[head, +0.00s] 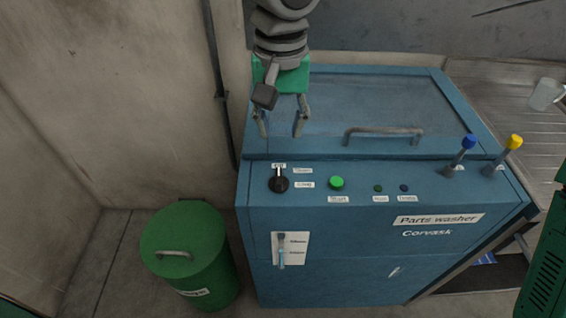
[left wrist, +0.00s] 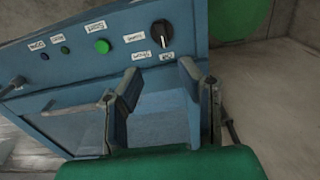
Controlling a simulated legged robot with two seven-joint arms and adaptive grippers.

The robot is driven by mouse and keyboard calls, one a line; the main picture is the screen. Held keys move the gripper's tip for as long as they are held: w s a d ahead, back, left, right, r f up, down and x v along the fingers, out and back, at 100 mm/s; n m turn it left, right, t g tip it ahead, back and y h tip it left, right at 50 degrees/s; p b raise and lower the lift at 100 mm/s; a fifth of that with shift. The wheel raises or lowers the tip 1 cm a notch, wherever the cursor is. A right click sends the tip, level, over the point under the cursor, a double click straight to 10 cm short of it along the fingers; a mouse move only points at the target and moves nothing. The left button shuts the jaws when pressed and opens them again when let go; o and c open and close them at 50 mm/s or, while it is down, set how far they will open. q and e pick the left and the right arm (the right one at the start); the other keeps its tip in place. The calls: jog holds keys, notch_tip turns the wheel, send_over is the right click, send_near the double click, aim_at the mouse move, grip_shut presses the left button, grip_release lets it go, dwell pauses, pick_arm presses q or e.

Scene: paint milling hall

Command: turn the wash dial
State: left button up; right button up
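The wash dial (head: 279,183) is a black round knob with a white pointer line, at the upper left of the blue parts washer's (head: 330,240) front panel. Its pointer is at the upper label, which seems to read OFF; two more labels sit to its right. The dial also shows in the left wrist view (left wrist: 162,33), beyond the fingertips. My left gripper (head: 281,133) is open and empty above the washer's lid, behind the dial and apart from it. In the left wrist view its two fingers (left wrist: 158,80) are spread. My right gripper is not in view.
A green start button (head: 336,183) and two small lights sit right of the dial. The lid has a handle (head: 384,132). Blue (head: 467,142) and yellow (head: 513,142) topped levers stand at the right. A green lidded bin (head: 185,235) stands left of the washer.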

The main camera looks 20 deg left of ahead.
pick_arm(q)
send_over(277, 175)
jog(key=d, duration=0.2)
notch_tip(277, 175, down, 6)
jog(key=shift+a+r, duration=0.1)
jog(key=shift+r, duration=0.1)
jog(key=a+f, duration=0.1)
jog(key=f, duration=0.3)
jog(key=a+f+b, duration=0.1)
jog(key=f, duration=0.1)
jog(key=shift+a+f, duration=0.35)
jog(key=shift+f, duration=0.05)
jog(key=shift+d+f, duration=0.15)
jog(key=shift+f, duration=0.05)
jog(key=shift+d+f, duration=0.1)
jog(key=shift+d, duration=0.9)
jog(key=shift+c, duration=0.6)
grip_shut()
jog(key=shift+a, duration=0.7)
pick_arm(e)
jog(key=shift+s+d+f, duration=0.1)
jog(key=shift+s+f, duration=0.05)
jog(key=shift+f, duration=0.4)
